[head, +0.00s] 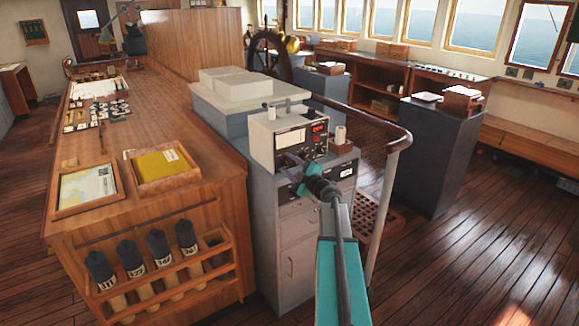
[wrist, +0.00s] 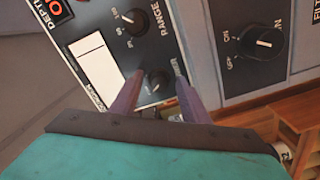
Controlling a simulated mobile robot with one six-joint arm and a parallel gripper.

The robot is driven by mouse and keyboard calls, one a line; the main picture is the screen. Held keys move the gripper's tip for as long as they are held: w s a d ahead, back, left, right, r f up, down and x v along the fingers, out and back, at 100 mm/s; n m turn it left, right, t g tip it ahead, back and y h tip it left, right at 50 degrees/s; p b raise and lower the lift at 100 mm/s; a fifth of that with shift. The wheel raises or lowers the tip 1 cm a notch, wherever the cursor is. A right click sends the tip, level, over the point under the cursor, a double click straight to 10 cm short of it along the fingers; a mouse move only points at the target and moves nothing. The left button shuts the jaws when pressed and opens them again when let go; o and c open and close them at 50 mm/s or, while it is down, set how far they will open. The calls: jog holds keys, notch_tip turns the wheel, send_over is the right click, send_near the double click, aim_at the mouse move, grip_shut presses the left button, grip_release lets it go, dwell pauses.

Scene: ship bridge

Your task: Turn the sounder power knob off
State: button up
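The sounder is a pale box (head: 262,138) with a dark front panel and a red lit display (head: 319,128), standing on a grey cabinet. In the wrist view a small black knob (wrist: 155,82) on its panel lies between the fingers of my gripper (wrist: 155,78). The lettering beside it is partly covered by a finger. Gaps show between the knob and both fingers. The gripper is open, with nothing held; it also shows before the sounder in the head view (head: 303,172). A black knob (wrist: 130,18) by the word RANGE sits above.
A larger ON/OFF knob (wrist: 263,42) is on a separate grey panel at the right of the wrist view. A white cup-like object (head: 340,134) stands beside the sounder. A curved handrail (head: 398,143) runs to its right. A wooden chart table (head: 90,216) fills the left.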

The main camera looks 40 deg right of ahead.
jog(key=shift+s, duration=0.2)
jog(key=s+b, duration=0.3)
jog(key=s, duration=1)
jog(key=shift+s+a, duration=0.25)
jog(key=shift+a, duration=0.2)
dwell(0.3)
